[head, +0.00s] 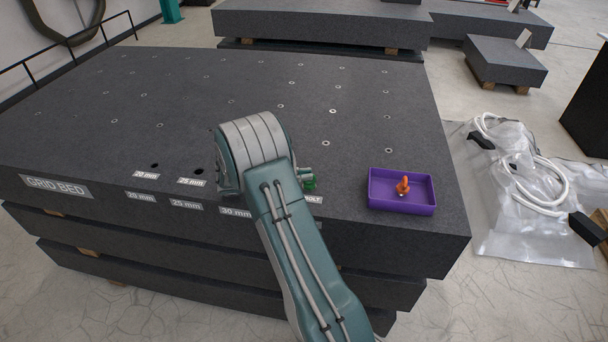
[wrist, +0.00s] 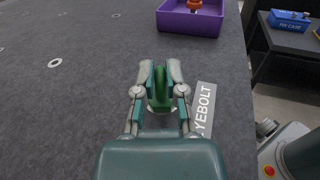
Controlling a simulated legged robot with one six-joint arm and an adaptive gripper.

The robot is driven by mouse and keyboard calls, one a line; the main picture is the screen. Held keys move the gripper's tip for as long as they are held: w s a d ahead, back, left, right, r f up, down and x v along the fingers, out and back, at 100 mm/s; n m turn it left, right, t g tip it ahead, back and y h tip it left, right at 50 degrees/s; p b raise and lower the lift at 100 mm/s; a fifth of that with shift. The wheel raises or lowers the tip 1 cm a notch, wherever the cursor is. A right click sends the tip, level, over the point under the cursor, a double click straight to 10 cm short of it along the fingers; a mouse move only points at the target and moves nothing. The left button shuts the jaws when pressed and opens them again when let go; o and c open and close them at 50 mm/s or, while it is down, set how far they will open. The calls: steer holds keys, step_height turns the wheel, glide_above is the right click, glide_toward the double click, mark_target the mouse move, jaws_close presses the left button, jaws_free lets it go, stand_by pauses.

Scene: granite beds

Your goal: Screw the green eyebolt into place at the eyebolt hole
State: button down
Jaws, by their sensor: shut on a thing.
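The green eyebolt (wrist: 160,90) is between the fingers of my gripper (wrist: 160,72) in the wrist view, and the gripper is shut on it. It stands about upright over the granite beside the label ending in "YEBOLT" (wrist: 204,108). The fingers and wrist hide its lower end, so I cannot tell how deep it sits in the hole. The eyebolt hole itself is hidden. In the head view a bit of green eyebolt (head: 309,184) shows at the right of my arm, and the gripper is mostly hidden behind the arm.
A purple tray (head: 388,204) holding an orange eyebolt (head: 403,186) stands right of my gripper on the grid bed (head: 300,128). Open holes lie by the 20 mm and 25 mm labels. The bed's front and right edges are near. Plastic sheeting (head: 530,225) with hoses covers the floor at right.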

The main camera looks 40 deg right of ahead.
steer(key=shift+w+d+m+g+y, duration=0.1)
steer(key=shift+w+m+g+y, duration=0.05)
steer(key=shift+m+g+y, duration=1.35)
steer(key=c, duration=0.6)
jaws_free()
steer(key=shift+n+h, duration=0.3)
steer(key=shift+c, duration=0.2)
steer(key=shift+v, duration=3)
